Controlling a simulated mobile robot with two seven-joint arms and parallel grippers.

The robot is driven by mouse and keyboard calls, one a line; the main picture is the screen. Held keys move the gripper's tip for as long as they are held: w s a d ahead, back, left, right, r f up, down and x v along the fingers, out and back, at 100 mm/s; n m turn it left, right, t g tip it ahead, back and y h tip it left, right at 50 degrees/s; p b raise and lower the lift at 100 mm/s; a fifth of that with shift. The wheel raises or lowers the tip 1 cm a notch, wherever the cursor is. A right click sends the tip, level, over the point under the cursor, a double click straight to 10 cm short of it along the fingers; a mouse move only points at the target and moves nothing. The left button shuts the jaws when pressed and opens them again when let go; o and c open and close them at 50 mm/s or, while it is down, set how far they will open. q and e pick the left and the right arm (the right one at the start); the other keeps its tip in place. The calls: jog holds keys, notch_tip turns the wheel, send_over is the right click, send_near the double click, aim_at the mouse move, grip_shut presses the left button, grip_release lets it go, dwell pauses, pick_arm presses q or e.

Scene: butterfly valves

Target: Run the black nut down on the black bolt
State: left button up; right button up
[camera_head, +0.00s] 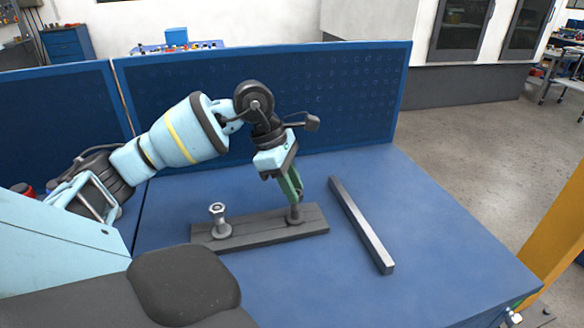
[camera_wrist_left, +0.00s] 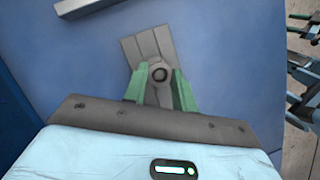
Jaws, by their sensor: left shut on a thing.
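A dark grey base plate (camera_head: 262,231) lies on the blue bench, with two upright bolts on it. The left bolt (camera_head: 220,224) is bare of any gripper and carries a light metal nut (camera_head: 217,208) near its top. The black bolt (camera_head: 295,217) stands near the plate's right end. My left gripper (camera_head: 294,199) comes down over it from above, with its green fingers shut on the black nut, which they mostly hide in the head view. In the left wrist view the round dark nut (camera_wrist_left: 160,73) sits between the two green fingertips.
A long grey bar (camera_head: 362,226) lies on the bench (camera_head: 440,235) to the right of the plate. A blue perforated panel (camera_head: 345,95) stands along the back. The bench's right side is clear.

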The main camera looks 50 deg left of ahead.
pick_arm(q)
jog(key=m+g, duration=0.1)
jog(key=m, duration=0.1)
jog(key=m+g, duration=0.1)
jog(key=m, duration=0.2)
jog(key=shift+w+d+h, duration=0.1)
jog(key=shift+w+h, duration=0.05)
jog(key=shift+h, duration=0.15)
jog(key=m+g, duration=0.1)
jog(key=m, duration=0.1)
jog(key=m+b, duration=0.1)
jog(key=m, duration=0.2)
jog(key=shift+g, duration=0.4)
pick_arm(e)
jog(key=shift+s+f, duration=0.55)
jog(key=shift+f, duration=0.15)
pick_arm(q)
jog(key=o, duration=0.8)
jog(key=shift+r, duration=0.1)
pick_arm(e)
jog(key=shift+d, duration=0.1)
jog(key=shift+r, duration=0.15)
